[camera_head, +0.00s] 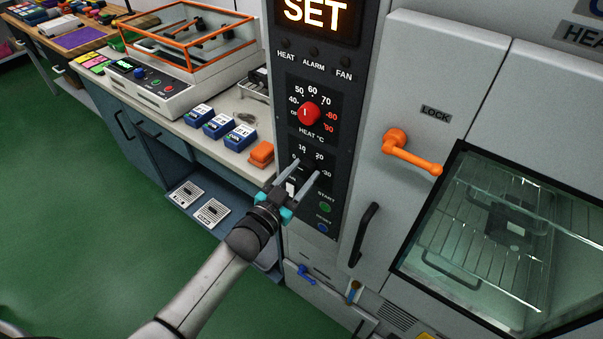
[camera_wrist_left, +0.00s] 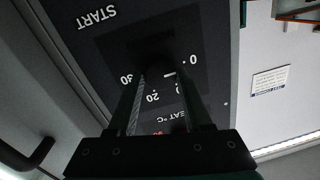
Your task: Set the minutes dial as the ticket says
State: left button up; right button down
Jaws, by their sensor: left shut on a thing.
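The minutes dial (camera_wrist_left: 162,62) is a dark knob on the black control panel, with 0, 10, 20 and 30 printed around it. My left gripper (camera_head: 318,163) reaches the panel from below, its two fingers on either side of the knob. In the left wrist view, the gripper (camera_wrist_left: 162,85) is shut on the knob. A short white mark shows near the knob, toward the 0 and 10 side; the exact setting is too dark to read. No readable ticket shows. My right gripper is not in view.
Above is the red heat dial (camera_head: 309,113) under a display (camera_head: 316,12) reading SET. START (camera_head: 325,207) and a blue button (camera_head: 322,228) sit below. An orange lock handle (camera_head: 411,152) and black door handle (camera_head: 364,234) stick out at right. Blue units (camera_head: 218,125) stand on the left bench.

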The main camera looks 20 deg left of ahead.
pick_arm(q)
grip_shut()
jog(key=shift+m, duration=0.4)
jog(key=m+b, duration=0.1)
jog(key=m, duration=0.3)
jog(key=shift+f+m, duration=0.15)
jog(key=shift+m, duration=0.15)
jog(key=m+b, duration=0.2)
jog(key=m, duration=0.4)
jog(key=shift+f+m+h, duration=0.1)
jog(key=shift+m+h, duration=0.2)
jog(key=shift+h, duration=0.1)
jog(key=m+b, duration=0.2)
jog(key=m, duration=0.5)
jog(key=shift+f+h+b, duration=0.1)
jog(key=shift+h+b, duration=0.2)
jog(key=m+b, duration=0.2)
jog(key=m, duration=0.4)
jog(key=shift+a+h, duration=0.1)
jog(key=shift+h, duration=0.2)
